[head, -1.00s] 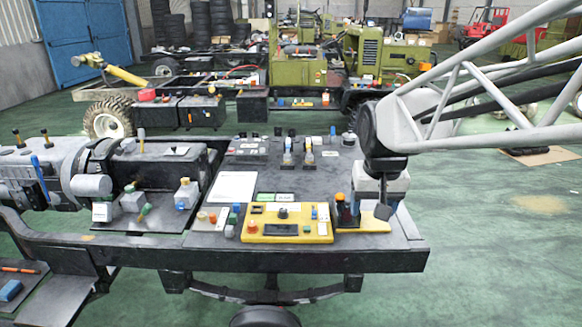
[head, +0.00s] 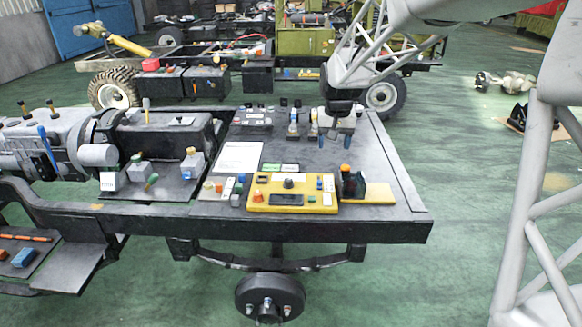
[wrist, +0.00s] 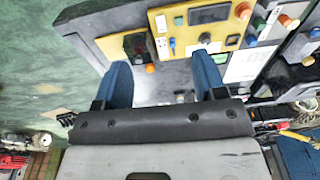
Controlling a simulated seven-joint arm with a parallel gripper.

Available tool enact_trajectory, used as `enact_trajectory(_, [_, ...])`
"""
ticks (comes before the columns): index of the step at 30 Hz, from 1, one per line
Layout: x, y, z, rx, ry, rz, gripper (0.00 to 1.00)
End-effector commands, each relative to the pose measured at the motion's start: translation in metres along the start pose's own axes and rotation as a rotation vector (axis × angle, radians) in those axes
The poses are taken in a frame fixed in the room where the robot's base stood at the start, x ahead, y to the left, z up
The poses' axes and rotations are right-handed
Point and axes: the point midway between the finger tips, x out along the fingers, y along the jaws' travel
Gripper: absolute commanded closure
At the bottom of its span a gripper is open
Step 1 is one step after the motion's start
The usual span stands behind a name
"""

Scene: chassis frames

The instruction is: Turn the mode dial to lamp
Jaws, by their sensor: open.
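The yellow control panel (head: 262,206) lies near the front edge of the black chassis deck. A black round knob (head: 288,183), which looks like the mode dial, sits at the panel's upper middle, above a dark display (head: 286,200). Its markings are too small to read. My gripper (head: 337,142) is open and empty above the deck, behind and to the right of the panel, clear of the knob. In the wrist view the panel (wrist: 229,28) appears upside down beyond my blue fingers (wrist: 160,62); a small dark knob shows near the right fingertip.
A black block with an orange top (head: 352,184) stands at the panel's right on a yellow plate (head: 380,193). Small switches with blue tops (head: 292,128) stand behind. A white sheet (head: 240,157) lies left. The deck's right side is bare.

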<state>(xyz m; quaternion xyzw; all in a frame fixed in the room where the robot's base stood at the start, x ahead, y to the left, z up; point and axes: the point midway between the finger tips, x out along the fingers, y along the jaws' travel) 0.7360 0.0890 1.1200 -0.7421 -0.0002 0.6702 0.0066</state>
Motion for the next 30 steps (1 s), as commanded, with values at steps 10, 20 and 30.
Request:
enact_trajectory(10, [0.054, -0.031, -0.071, -0.003, -0.026, 0.001, 0.36])
enact_trajectory(20, [0.114, -0.063, -0.131, -0.006, -0.050, 0.002, 0.36])
enact_trajectory(30, [0.187, -0.098, -0.183, -0.008, -0.074, 0.005, 0.36])
